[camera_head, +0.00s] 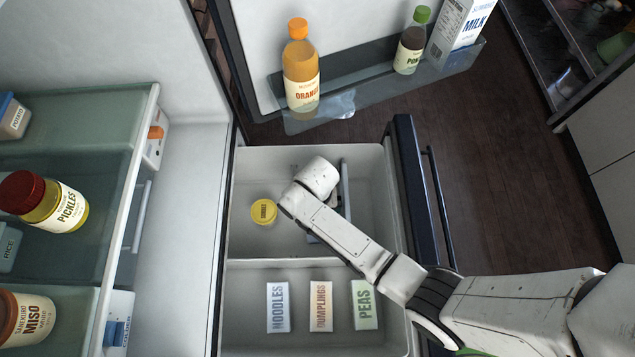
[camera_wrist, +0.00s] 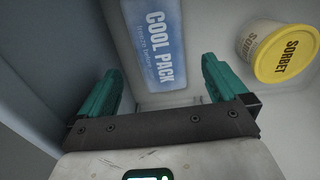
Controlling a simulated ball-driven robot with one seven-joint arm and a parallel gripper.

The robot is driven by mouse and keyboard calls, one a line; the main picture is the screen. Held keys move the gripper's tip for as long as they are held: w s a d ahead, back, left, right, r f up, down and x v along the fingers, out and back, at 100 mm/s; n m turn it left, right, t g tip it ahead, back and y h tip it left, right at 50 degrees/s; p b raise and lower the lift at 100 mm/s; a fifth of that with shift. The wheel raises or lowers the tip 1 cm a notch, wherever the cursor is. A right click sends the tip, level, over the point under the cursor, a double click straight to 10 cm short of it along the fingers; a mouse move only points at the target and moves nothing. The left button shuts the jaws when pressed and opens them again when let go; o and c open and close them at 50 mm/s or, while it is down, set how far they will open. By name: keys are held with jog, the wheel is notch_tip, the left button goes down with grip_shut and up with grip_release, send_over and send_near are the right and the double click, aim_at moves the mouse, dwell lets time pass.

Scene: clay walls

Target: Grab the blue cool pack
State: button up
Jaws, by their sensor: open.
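The blue cool pack (camera_wrist: 166,45) shows in the wrist view as a flat blue slab with white lettering. It lies in the back compartment of the open freezer drawer, ahead of my gripper. My gripper (camera_wrist: 158,80) has two teal fingers set apart, one on each side of the pack's near end in the picture. Nothing is held between them. Whether the fingers are level with the pack or above it, I cannot tell. In the head view my arm reaches down into the back compartment and hides most of the pack and the gripper.
A sorbet tub with a yellow lid (camera_head: 263,211) sits left of my arm; it also shows in the wrist view (camera_wrist: 281,52). A divider (camera_head: 255,264) separates noodles (camera_head: 278,307), dumplings (camera_head: 320,306) and peas (camera_head: 364,304) in front. The drawer front (camera_head: 416,190) is at right, the door shelf (camera_head: 380,85) behind.

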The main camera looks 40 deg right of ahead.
notch_tip(320, 180, down, 6)
jog(key=shift+f+b, duration=0.2)
jog(key=shift+b, duration=0.75)
jog(key=c, duration=1.3)
jog(key=shift+r, duration=0.1)
